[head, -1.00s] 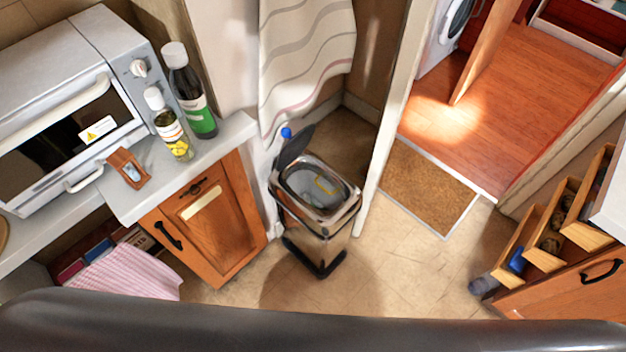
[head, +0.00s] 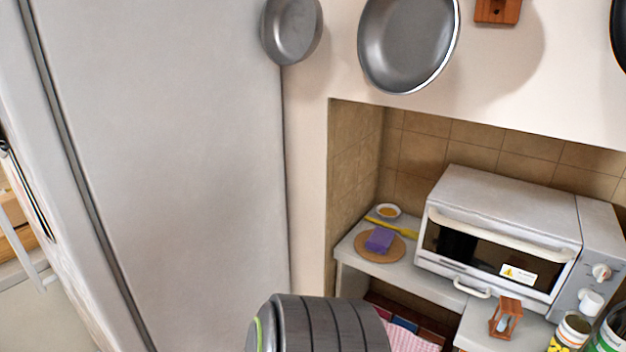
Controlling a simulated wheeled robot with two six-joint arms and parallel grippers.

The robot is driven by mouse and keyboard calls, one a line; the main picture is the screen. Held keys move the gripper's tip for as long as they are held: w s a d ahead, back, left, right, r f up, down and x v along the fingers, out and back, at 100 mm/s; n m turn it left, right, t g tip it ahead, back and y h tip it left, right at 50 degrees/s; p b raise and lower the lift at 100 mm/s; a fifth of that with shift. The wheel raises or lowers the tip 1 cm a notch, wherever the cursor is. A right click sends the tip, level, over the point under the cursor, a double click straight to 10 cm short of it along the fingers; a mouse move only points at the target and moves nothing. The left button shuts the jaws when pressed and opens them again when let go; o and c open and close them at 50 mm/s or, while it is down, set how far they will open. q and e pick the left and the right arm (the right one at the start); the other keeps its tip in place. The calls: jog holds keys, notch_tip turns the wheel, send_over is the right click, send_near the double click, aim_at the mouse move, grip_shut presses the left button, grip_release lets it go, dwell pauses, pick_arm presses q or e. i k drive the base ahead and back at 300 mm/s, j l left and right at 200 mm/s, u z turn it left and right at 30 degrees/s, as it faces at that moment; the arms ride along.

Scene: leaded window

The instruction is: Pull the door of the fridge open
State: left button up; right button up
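The fridge (head: 180,150) fills the left of the head view, with its broad pale grey side towards me. The fridge door (head: 40,120) shows only as a narrow strip at the left, beyond a dark seam. The door looks shut along this seam. Its front is seen at a steep slant, and I cannot make out the handle clearly. Neither of my grippers is in view. A dark ribbed part at the bottom middle looks like one of my arm links.
Right of the fridge, a counter (head: 350,258) holds a toaster oven (head: 500,190), a round board (head: 378,247) with a purple block, and a small wooden lantern (head: 505,318). Pans (head: 408,40) hang above. Pale floor (head: 50,315) shows at the lower left.

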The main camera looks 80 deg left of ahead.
aim_at(33, 124)
jog(key=k+l+u, duration=0.1)
jog(key=u, duration=4.05)
